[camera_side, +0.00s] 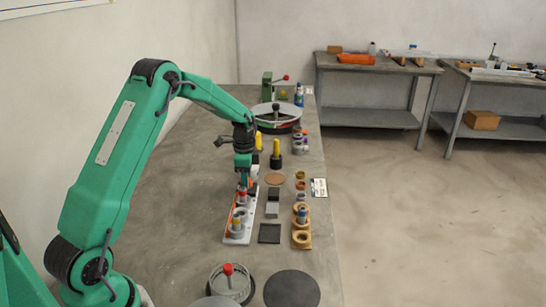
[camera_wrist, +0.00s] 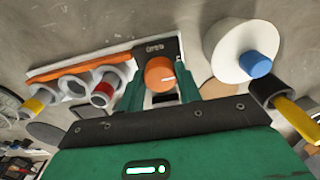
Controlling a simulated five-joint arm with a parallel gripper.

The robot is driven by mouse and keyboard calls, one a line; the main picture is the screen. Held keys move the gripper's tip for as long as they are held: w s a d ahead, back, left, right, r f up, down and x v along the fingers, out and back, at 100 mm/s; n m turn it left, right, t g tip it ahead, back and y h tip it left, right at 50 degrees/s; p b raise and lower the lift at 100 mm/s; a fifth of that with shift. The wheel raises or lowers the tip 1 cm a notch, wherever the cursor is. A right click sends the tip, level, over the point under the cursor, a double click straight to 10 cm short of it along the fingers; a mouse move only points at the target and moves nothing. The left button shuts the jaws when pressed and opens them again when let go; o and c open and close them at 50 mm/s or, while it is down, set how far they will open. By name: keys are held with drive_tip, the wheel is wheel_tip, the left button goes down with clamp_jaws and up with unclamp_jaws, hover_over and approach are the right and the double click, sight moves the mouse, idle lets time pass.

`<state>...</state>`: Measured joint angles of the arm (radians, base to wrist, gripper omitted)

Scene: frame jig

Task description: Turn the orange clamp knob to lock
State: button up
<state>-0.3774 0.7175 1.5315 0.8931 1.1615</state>
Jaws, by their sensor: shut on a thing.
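The orange clamp knob (camera_wrist: 158,70) sits between the two green fingers of my gripper (camera_wrist: 161,88) in the wrist view. My gripper is shut on it. A pale line on the knob points to the right in that view. A dark plate behind it carries the label "OPEN" (camera_wrist: 155,48). In the side view my gripper (camera_side: 243,178) points down at the far end of the white jig board (camera_side: 238,238), and it hides the knob there. The board (camera_wrist: 108,52) also shows in the wrist view, with an orange bar (camera_wrist: 70,71) along it.
A red-topped peg (camera_wrist: 103,90) stands close left of my fingers, by grey rings and a yellow peg (camera_wrist: 38,103). A white disc with a blue knob (camera_wrist: 258,64) and a yellow handle (camera_wrist: 298,118) stand close right. Wooden blocks (camera_side: 301,238) lie right of the board.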

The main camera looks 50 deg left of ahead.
drive_tip(key=shift+w+r, duration=0.1)
drive_tip(key=shift+r, duration=0.05)
drive_tip(key=o, duration=1)
drive_tip(key=shift+r, duration=3.8)
drive_tip(key=shift+d+r, duration=0.1)
